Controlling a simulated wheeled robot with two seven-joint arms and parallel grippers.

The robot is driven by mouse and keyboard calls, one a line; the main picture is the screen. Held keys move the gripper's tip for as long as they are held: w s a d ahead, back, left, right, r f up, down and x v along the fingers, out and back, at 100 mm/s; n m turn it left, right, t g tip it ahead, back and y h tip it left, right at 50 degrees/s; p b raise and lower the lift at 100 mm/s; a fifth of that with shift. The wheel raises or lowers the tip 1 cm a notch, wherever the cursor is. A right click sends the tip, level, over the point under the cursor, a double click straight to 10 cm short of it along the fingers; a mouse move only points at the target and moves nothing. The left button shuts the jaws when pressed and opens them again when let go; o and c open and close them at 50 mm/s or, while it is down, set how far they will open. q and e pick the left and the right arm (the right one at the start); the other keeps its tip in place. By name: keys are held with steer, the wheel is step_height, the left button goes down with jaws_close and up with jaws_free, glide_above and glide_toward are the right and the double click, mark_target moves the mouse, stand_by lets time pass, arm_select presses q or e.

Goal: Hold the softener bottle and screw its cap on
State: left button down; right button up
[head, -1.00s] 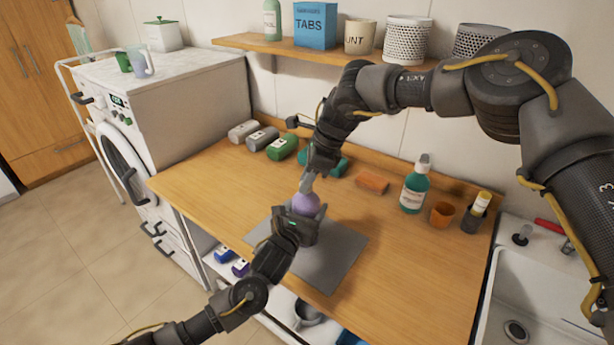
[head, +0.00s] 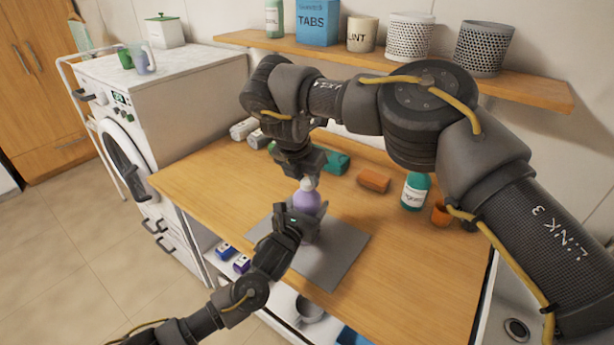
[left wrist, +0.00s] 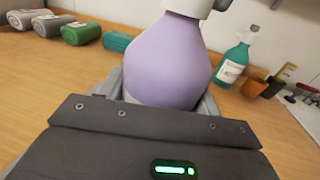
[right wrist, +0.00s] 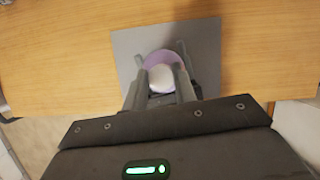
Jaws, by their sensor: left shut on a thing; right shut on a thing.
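The softener bottle (head: 307,202) is lilac and stands upright over the grey mat. Its lower part is largely hidden by my left gripper (head: 302,218), which is shut around it. The left wrist view shows the rounded lilac body (left wrist: 167,62) close up between the fingers. The pale cap (head: 308,184) is at the top of the bottle. My right gripper (head: 307,179) is shut on the cap from above. In the right wrist view the whitish cap (right wrist: 161,78) sits between the fingers, over the lilac bottle. I cannot tell how tightly cap and neck meet.
The grey mat (head: 340,258) lies on the wooden counter. A shelf (head: 520,88) with containers runs above. The counter's front left is clear.

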steer(key=o, duration=0.9)
steer(key=shift+o, duration=0.2)
steer(key=shift+r, duration=0.15)
steer(key=shift+r, duration=2.15)
steer(key=o, duration=0.6)
steer(key=shift+c, duration=0.2)
steer(key=v, duration=0.7)
steer(key=shift+r, duration=0.25)
